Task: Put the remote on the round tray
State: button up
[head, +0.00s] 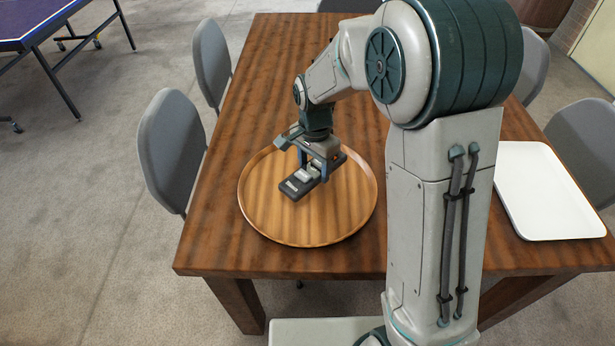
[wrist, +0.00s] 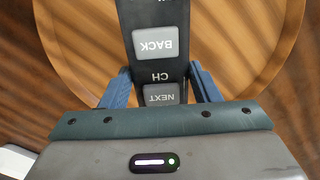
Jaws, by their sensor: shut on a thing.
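The remote (head: 293,188) is a long dark bar with light grey buttons. In the wrist view the remote (wrist: 154,70) shows large buttons marked BACK and NEXT, with CH between them. My gripper (head: 313,168) is shut on the remote, with one blue finger on each side of it; the fingers also show in the wrist view (wrist: 160,85). The round tray (head: 345,215) is wooden with a raised rim, on the table. The remote is over the tray, inside its rim. I cannot tell whether its underside touches the tray.
The tray stands on a brown wooden table (head: 225,225). A white rectangular tray (head: 545,195) lies at the table's right, beyond my arm. Grey chairs (head: 172,145) stand around the table. A blue game table (head: 40,20) is at the far left.

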jog(key=shift+w+a+f, duration=0.2)
jog(key=shift+a+f, duration=0.3)
jog(key=shift+a, duration=0.3)
jog(key=shift+f, duration=2)
jog(key=shift+f, duration=0.15)
jog(key=o, duration=1.1)
